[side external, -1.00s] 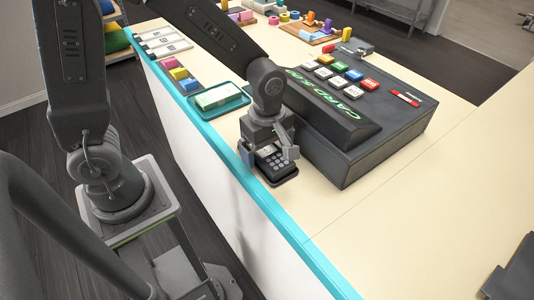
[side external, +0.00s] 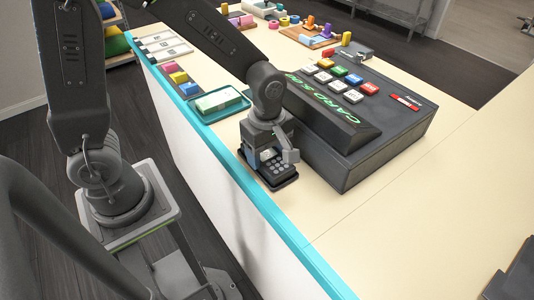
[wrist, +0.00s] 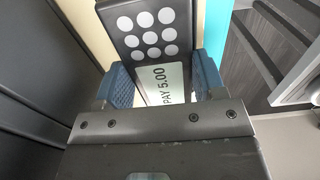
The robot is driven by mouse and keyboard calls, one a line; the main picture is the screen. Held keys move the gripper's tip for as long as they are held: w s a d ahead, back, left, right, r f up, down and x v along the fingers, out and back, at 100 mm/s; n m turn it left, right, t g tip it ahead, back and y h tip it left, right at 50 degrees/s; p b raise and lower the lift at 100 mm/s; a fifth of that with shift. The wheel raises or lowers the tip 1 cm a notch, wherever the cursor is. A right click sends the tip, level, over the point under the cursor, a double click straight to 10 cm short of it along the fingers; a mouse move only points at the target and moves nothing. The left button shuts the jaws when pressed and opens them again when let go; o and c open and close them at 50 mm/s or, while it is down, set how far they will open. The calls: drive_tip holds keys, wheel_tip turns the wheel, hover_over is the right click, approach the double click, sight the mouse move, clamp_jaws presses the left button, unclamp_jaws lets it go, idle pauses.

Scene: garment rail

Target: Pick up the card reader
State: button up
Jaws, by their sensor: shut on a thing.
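The card reader (side external: 277,168) is a small dark device with a keypad of pale round buttons. It sits on the counter near its teal edge, in front of the big dark register. In the wrist view the card reader (wrist: 152,32) shows its round keys and a light screen reading "PAY 5.00". My gripper (side external: 270,158) is over the reader's screen end, pointing down. In the wrist view the blue-grey fingers of my gripper (wrist: 163,82) stand on both sides of the screen end, shut on the reader. Its underside is hidden, so I cannot tell whether it touches the counter.
The dark register (side external: 360,140) with coloured keys stands close behind the reader. A teal tray (side external: 239,104) with a pale green stack lies to the left. The cream counter (side external: 345,220) is clear at the front right. Its teal edge (side external: 268,208) runs close by.

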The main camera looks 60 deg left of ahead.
sight(268, 154)
drive_tip(key=shift+r, duration=0.65)
wheel_tip(268, 154, up, 3)
drive_tip(key=shift+f, duration=0.1)
drive_tip(key=s+a+r, duration=0.2)
drive_tip(key=a+r, duration=0.9)
drive_tip(key=r, duration=0.1)
drive_tip(key=shift+s+a, duration=0.2)
drive_tip(key=shift+s, duration=0.1)
